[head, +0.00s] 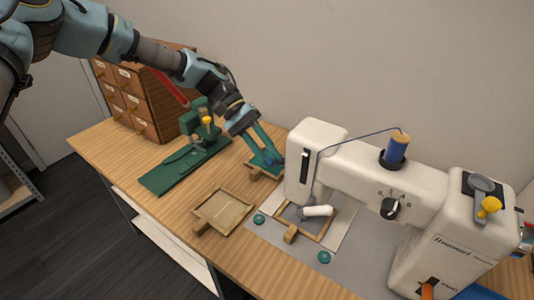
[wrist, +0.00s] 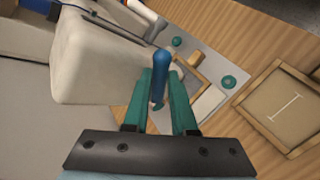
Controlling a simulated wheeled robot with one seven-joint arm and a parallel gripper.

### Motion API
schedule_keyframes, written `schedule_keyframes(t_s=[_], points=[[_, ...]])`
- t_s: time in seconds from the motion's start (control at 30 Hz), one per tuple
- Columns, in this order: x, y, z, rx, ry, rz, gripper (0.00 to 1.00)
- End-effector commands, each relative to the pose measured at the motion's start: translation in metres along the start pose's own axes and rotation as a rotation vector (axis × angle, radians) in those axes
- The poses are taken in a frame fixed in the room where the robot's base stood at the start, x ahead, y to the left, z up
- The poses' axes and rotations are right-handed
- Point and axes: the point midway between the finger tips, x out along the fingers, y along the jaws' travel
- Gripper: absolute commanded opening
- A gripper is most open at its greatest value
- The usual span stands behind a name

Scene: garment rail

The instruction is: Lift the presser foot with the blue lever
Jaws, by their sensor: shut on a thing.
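The white sewing machine (head: 345,165) stands at the right of the table in the head view, and its head (wrist: 95,65) fills the left of the wrist view. The blue lever (wrist: 161,66) sticks out beside the machine's head. My gripper (wrist: 165,82) has its two green fingers on either side of the lever and is shut on it. In the head view my gripper (head: 268,157) is at the far left side of the machine's head, and the fingers mostly hide the lever there. I cannot make out the presser foot clearly under the head.
A wooden frame with cloth (head: 222,212) lies left of the machine; another frame (head: 305,222) lies under its head. Teal discs (head: 323,257) lie near the front edge. A green clamp stand (head: 190,150) and a wooden drawer cabinet (head: 140,95) stand farther left.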

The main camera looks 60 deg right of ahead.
Motion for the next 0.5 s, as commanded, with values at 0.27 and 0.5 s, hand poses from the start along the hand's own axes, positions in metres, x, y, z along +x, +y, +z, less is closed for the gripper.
schedule_keyframes(t_s=[0.27,0.5], points=[[-0.0004,0.0009,-0.0002,-0.008,-0.004,0.000,0.00],[-0.0003,0.0011,-0.0001,-0.007,-0.004,0.001,0.35]])
